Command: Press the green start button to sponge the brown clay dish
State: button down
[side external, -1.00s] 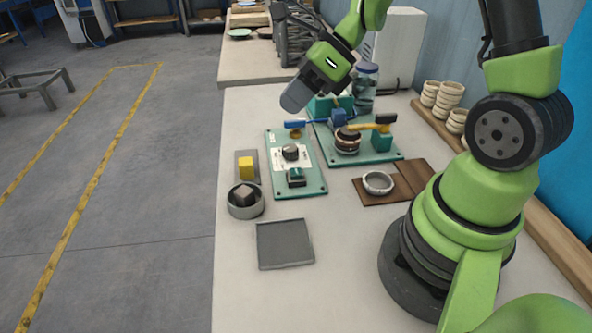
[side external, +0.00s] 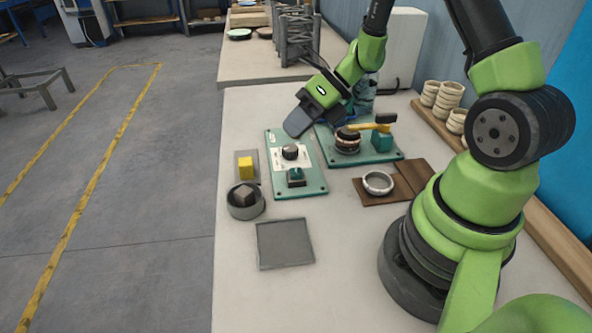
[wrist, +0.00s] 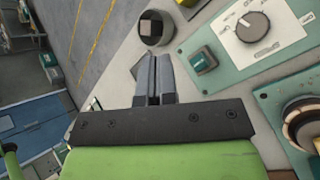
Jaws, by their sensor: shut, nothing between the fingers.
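The green start button (side external: 296,175) is a square green button on the near end of the teal control panel (side external: 312,188), below a dark knob (side external: 290,152). In the wrist view the button (wrist: 203,61) lies right of my fingertips. My gripper (side external: 297,127) is shut and empty, over the far end of the panel in the side view and apart from the button. A brown round dish (side external: 347,141) with a pale band appears to sit on the teal sponge station (side external: 385,156); its brown top (wrist: 306,126) is partly cut off at the right of the wrist view.
A yellow block (side external: 246,169) and a grey cup (side external: 260,209) holding a dark cube stand left of the panel. A flat grey tray (side external: 285,243) lies in front. A pale bowl (side external: 377,182) rests on brown boards. Stacked cups (side external: 449,95) stand at the back right.

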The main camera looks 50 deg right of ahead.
aim_at(296, 169)
jog(key=shift+f, duration=3.3)
jog(key=shift+f, duration=0.4)
